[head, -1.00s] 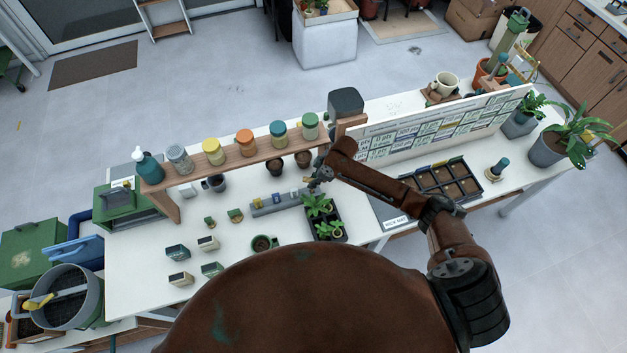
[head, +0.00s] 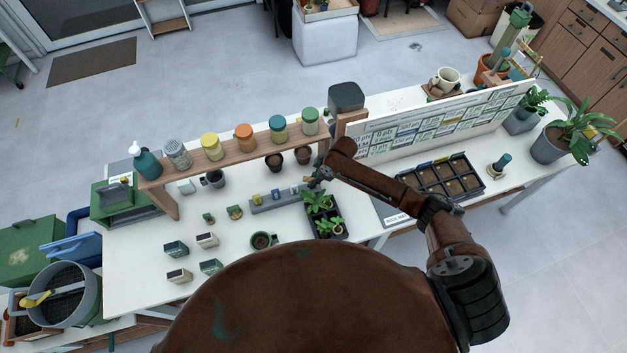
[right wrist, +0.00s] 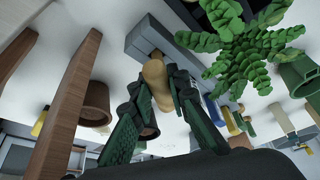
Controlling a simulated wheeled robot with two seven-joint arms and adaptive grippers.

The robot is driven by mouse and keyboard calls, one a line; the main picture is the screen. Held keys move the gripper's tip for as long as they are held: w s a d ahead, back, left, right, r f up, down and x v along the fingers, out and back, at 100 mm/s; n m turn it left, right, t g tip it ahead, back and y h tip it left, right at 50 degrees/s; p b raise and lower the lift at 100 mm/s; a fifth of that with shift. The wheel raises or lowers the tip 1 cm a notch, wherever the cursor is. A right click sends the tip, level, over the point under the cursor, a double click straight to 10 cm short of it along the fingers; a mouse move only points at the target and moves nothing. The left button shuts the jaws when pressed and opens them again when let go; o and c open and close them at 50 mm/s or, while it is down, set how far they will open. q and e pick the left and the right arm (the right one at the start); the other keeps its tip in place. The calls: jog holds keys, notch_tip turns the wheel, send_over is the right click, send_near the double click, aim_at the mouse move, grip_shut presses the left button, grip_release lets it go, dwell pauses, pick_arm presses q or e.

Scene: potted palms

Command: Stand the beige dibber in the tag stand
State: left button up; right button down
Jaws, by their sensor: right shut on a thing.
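The beige dibber (right wrist: 156,80) is between the two green fingers of my right gripper (right wrist: 160,95), which is shut on it. Its far end meets the outline of the grey tag stand (right wrist: 142,36) in the right wrist view; I cannot tell whether it is inside a hole. In the head view the tag stand (head: 262,206) is a long grey bar on the white table with a few small tags. My right gripper (head: 313,183) is at its right end, and the dibber is mostly hidden there. My left gripper is not in view.
A black tray of leafy plants (head: 328,225) stands just right of the stand, its leaves close to my gripper. A wooden shelf with several jars (head: 244,137) spans behind. Brown pots (head: 303,156) stand under it. Small boxes (head: 207,240) lie front left.

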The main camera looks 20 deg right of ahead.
jog(key=c, duration=1.8)
grip_release()
jog(key=shift+o, duration=0.9)
jog(key=o, duration=0.3)
notch_tip(320, 180, up, 8)
jog(key=p, duration=0.7)
jog(key=shift+p, duration=0.35)
